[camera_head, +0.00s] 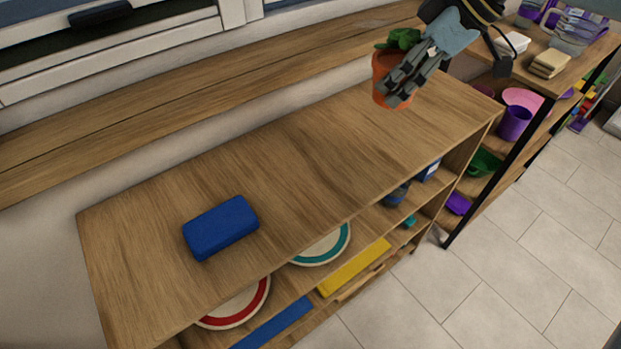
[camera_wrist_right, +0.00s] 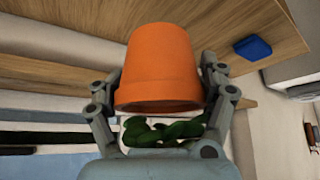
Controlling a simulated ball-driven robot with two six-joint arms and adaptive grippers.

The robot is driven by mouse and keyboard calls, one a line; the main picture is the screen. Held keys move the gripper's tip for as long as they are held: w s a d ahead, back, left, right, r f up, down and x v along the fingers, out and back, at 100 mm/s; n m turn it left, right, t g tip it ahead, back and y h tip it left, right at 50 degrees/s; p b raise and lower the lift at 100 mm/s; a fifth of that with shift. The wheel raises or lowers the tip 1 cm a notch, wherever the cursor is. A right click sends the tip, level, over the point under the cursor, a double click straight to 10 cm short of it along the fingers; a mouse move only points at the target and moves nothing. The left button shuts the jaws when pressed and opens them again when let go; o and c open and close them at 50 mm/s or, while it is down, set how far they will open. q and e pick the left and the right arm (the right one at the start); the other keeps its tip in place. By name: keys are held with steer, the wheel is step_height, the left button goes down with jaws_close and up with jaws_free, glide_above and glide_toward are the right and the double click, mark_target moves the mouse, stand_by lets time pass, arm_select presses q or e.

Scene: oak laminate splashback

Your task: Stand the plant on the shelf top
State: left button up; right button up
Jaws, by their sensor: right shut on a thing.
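The plant, an orange pot (camera_head: 380,88) with green leaves (camera_head: 402,39), is at the back right end of the shelf top (camera_head: 300,160) in the head view. My right gripper (camera_head: 402,85) is shut on the pot, its fingers across the pot's side. In the right wrist view the pot (camera_wrist_right: 160,62) sits between the two fingers (camera_wrist_right: 160,95), with the leaves (camera_wrist_right: 165,130) toward the palm. Whether the pot's base touches the shelf top cannot be told. My left gripper is not in view.
A blue box (camera_head: 220,228) lies on the shelf top's left part; the middle is clear. Plates (camera_head: 322,246) and other items fill the lower shelves. A wooden ledge (camera_head: 180,115) runs along the wall behind. Another rack (camera_head: 560,85) with containers stands at right.

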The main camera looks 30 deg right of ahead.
steer(key=shift+s+d+f, duration=0.1)
steer(key=shift+s+f, duration=0.3)
steer(key=shift+f, duration=0.15)
steer(key=shift+s+d+f, duration=0.15)
steer(key=shift+d+f, duration=0.05)
steer(key=shift+f, duration=0.1)
steer(key=shift+f+b, duration=0.3)
steer(key=shift+f, duration=0.05)
steer(key=w+a+f, duration=0.1)
steer(key=a+f, duration=0.1)
steer(key=a, duration=0.1)
steer(key=a+f+b, duration=0.1)
steer(key=a+f, duration=0.1)
steer(key=a, duration=0.2)
steer(key=w+a+f, duration=0.1)
steer(key=a+f, duration=0.1)
steer(key=a, duration=0.2)
steer(key=shift+w+a+f, duration=0.15)
steer(key=shift+w+f, duration=0.1)
steer(key=shift+w, duration=0.05)
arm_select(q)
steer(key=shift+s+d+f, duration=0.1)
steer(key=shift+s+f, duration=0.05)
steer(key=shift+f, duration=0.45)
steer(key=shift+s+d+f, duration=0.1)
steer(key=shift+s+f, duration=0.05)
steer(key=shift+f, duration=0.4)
arm_select(e)
steer(key=shift+f, duration=2)
